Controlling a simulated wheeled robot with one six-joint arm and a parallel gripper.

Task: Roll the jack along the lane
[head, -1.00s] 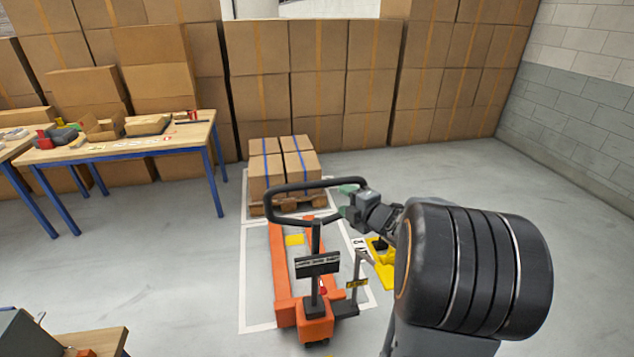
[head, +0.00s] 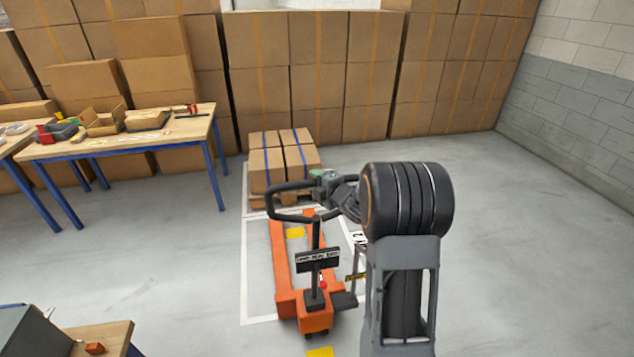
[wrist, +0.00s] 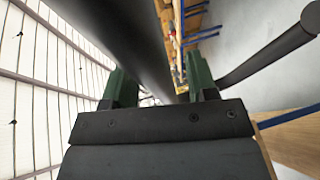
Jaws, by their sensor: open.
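The orange pallet jack (head: 284,262) stands in a white-outlined lane, forks pointing away toward a loaded pallet. Its black loop handle (head: 268,204) rises above the orange base on a dark post. My gripper (head: 322,181) is at the far right part of the handle loop; my arm hides some of that side. In the wrist view, the green fingers of my gripper (wrist: 160,88) are apart. A thick dark bar of the handle (wrist: 125,40) runs down toward the gap between them, with no visible grip on it. Whether a finger touches the bar I cannot tell.
The pallet (head: 298,211) bears cartons with blue straps beyond the forks. A workbench (head: 185,127) stands at left, stacked cartons (head: 315,100) close off the back, and open floor (head: 500,240) lies at right.

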